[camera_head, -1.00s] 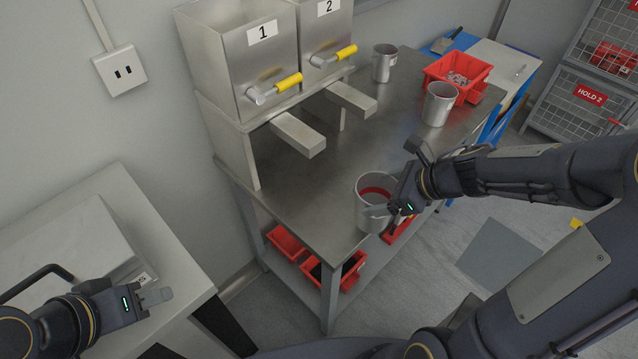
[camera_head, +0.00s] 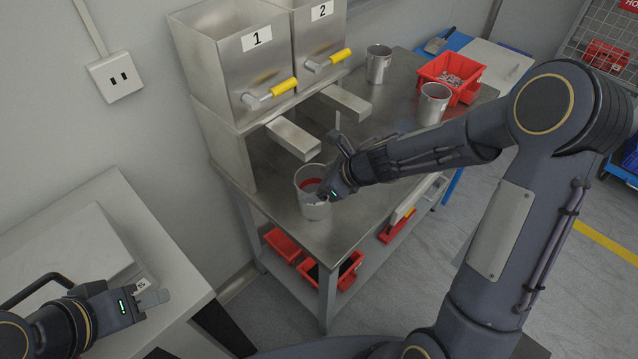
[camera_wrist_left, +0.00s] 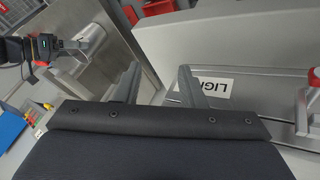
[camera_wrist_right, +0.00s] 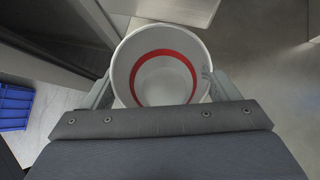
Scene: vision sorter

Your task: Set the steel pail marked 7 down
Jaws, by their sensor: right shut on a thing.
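A steel pail (camera_head: 313,211) with a red band inside is in my right gripper (camera_head: 322,194), over the near end of the steel bench (camera_head: 275,190). The right wrist view looks down into the pail (camera_wrist_right: 160,80), with a finger on each side of it. I cannot tell whether its base touches the bench, and no 7 shows on the side I see. My left gripper (camera_head: 152,298) is open and empty above the pale cabinet at the left; its two fingers stand apart in the left wrist view (camera_wrist_left: 158,88).
Two other steel pails (camera_head: 379,66) (camera_head: 432,108) stand farther back on the bench, near a red bin (camera_head: 450,76). Hoppers 1 (camera_head: 235,75) and 2 (camera_head: 325,40), with yellow handles, and their chutes (camera_head: 294,138) overhang the bench. Red trays (camera_head: 340,270) sit on the shelf below.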

